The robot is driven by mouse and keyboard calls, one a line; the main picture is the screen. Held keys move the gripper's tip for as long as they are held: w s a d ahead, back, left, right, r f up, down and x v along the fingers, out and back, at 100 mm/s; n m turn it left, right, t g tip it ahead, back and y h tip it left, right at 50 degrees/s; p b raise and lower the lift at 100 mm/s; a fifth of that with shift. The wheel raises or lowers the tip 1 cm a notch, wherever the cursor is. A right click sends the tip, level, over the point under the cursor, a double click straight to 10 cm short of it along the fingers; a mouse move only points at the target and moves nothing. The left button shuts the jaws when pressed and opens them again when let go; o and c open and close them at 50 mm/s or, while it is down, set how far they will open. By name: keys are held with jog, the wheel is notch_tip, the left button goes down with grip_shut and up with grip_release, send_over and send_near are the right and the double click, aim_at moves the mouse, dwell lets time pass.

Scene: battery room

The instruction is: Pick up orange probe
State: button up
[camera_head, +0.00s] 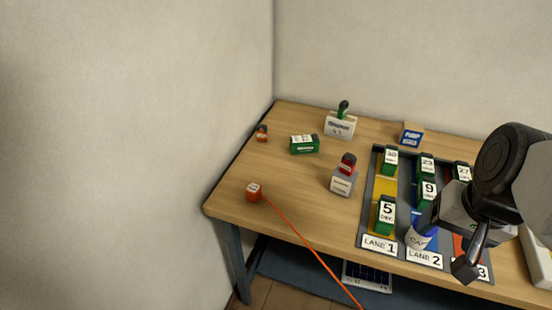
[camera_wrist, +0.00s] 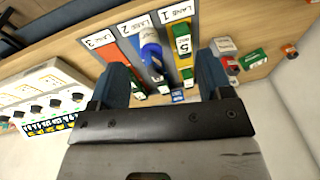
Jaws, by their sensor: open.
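An orange block-shaped piece with a white label on top, which looks like the orange probe (camera_head: 254,192), stands near the left front of the table in the head view. An orange cable runs from it over the front edge. My gripper (camera_head: 467,266) is far to its right, above the lane mat, open and empty. In the wrist view both dark fingers of my gripper (camera_wrist: 164,62) are spread apart, with nothing between them. A small orange piece (camera_wrist: 289,50) shows at the right there; I cannot tell whether it is the probe.
The wall borders the left.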

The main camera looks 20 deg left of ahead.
jog(key=w+a+f+m+g+y, duration=0.1)
jog(key=w+a+f+m+y, duration=0.2)
jog(key=a, duration=0.5)
jog(key=w+a+f+m+g+y, duration=0.1)
jog(key=w+a+f+m+y, duration=0.25)
jog(key=a, duration=0.45)
jog(key=w+a+f+m+g+y, duration=0.1)
jog(key=w+a+f+m+y, duration=0.25)
jog(key=a, duration=0.45)
jog(key=m+t+y, duration=0.2)
jog(key=m+t, duration=0.1)
jog(key=m, duration=0.5)
send_near(259, 191)
jog(key=x, duration=0.3)
jog(key=shift+a+f, duration=0.2)
jog(key=shift+a, duration=0.2)
jog(key=shift+w+a+f+m, duration=0.15)
jog(key=shift+a+f+m, duration=0.05)
jog(key=shift+f+m, duration=0.15)
jog(key=shift+x, duration=1.25)
jog(key=shift+a, duration=0.1)
jog(key=shift+x, duration=2.5)
jog(key=shift+r, duration=0.15)
